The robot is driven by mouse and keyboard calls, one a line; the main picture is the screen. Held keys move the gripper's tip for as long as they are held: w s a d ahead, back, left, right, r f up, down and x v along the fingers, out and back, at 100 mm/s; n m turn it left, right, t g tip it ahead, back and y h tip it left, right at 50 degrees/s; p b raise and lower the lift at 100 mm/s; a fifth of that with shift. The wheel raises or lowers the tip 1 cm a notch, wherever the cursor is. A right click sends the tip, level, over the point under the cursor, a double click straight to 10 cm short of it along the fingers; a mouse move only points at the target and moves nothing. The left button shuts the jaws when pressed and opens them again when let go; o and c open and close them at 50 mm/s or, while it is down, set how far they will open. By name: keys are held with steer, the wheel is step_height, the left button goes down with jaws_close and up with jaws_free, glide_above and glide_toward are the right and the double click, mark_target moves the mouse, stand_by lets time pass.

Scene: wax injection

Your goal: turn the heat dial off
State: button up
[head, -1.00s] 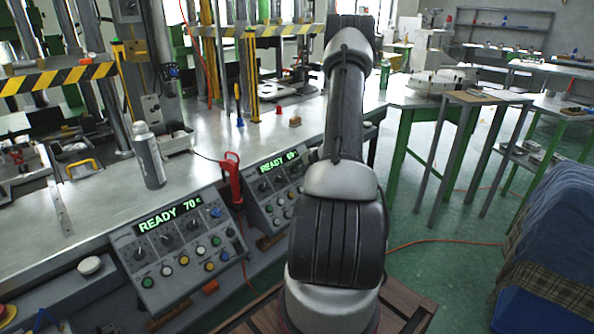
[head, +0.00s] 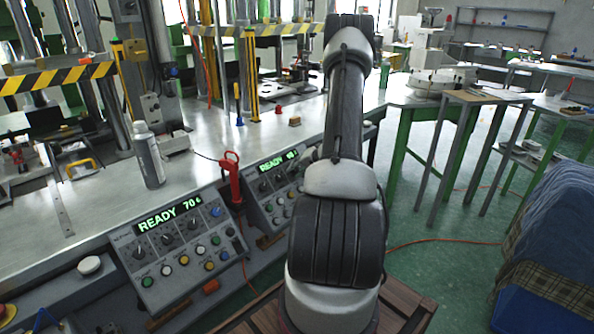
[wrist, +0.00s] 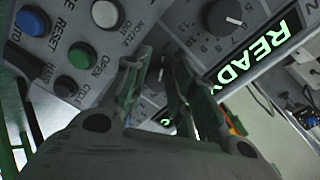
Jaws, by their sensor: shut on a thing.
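The right control panel (head: 252,199) has a green READY display, dark dials and coloured buttons. In the wrist view its display (wrist: 252,52) is at the upper right, tilted. One dark dial with a numbered scale (wrist: 225,16) stands clear at the top. My gripper (wrist: 165,78) is at the panel face, its two fingers closed on a dial that they mostly hide. I cannot read that dial's label. In the head view my gripper is hidden behind my own arm.
Blue (wrist: 33,21), white (wrist: 106,13) and green (wrist: 81,55) buttons lie left of my fingers. A red-handled tool (head: 232,178) stands between this panel and the left panel (head: 162,275), which reads READY 70. A grey bottle (head: 149,155) stands on the metal bench.

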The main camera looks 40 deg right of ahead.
stand_by(0.4)
steer(key=o, duration=1)
steer(key=v, duration=1.2)
